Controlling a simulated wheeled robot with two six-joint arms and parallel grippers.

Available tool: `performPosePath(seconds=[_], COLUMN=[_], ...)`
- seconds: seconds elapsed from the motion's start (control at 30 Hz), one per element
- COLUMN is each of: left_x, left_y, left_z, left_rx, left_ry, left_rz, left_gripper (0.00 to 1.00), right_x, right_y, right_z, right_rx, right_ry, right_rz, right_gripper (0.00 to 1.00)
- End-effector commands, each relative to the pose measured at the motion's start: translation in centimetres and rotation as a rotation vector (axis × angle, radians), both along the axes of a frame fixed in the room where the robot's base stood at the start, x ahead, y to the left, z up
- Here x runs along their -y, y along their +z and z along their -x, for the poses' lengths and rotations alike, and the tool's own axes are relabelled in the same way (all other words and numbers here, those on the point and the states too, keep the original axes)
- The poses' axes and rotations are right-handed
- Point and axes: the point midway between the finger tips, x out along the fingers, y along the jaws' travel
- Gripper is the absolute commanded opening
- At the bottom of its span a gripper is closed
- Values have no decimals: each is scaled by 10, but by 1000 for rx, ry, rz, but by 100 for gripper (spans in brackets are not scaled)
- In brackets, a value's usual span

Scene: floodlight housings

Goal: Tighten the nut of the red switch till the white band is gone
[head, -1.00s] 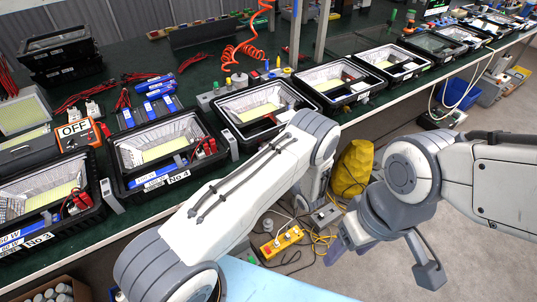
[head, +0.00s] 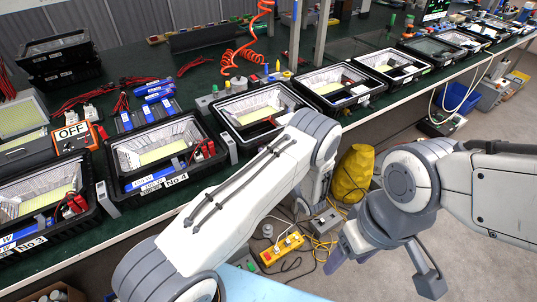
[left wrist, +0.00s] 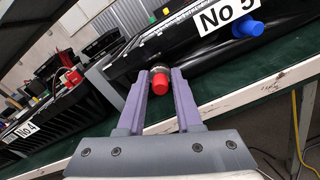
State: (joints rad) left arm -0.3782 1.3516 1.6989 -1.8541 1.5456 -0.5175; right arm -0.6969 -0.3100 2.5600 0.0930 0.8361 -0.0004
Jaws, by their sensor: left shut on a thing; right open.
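The red switch (left wrist: 160,82) shows in the left wrist view on the front of the black housing (left wrist: 185,50) labelled No 5. A dark ring-like nut (left wrist: 158,68) sits behind its red cap, against the housing wall. My left gripper (left wrist: 160,76) is shut on the nut, one purple finger on each side, with the red cap between them. In the head view my left arm hides this gripper. My right gripper (head: 386,266) is open and empty over the floor, right of the bench.
A blue knob (left wrist: 248,27) sticks out of the same housing to the right. Housing No 4 (head: 140,197) and other housings line the green bench (head: 215,172).

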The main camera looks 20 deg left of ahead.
Motion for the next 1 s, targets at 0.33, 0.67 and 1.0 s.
performPosePath(seconds=[0.33, 0.67, 1.0], left_x=[1, 0, 32], left_y=[0, 0, -2], left_z=[0, 0, 23], left_rx=[-2, -1, 0], left_ry=[-2, -1, -6], left_rz=[-1, 0, 1], left_gripper=[38, 65, 65], right_x=[0, 0, 0], right_y=[0, 0, -8], right_z=[0, 0, 0], right_rx=[0, 0, 0], right_ry=[0, 0, 0], right_rz=[0, 0, 0], right_gripper=[65, 65, 65])
